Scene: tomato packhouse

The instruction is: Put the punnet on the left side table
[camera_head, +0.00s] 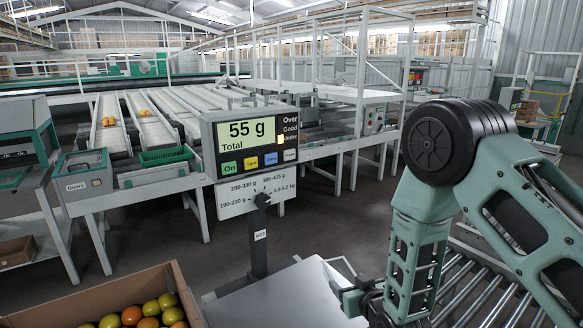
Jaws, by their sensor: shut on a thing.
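My gripper (360,303) shows only in part at the bottom edge, below my green arm and beside the grey scale plate (262,300). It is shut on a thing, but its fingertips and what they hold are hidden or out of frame. I cannot make out the punnet. At the left edge stands a light grey table (50,222) with a lower shelf. A green and grey machine covers much of its top. I cannot tell whether this is the left side table.
The scale display (250,130) reads 55 g Total, on a dark post in front of me. A cardboard box (25,316) of red, orange and yellow-green tomatoes (150,308) stands at the bottom left. A roller conveyor (470,290) lies at the right. Sorting lanes (150,125) stand behind.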

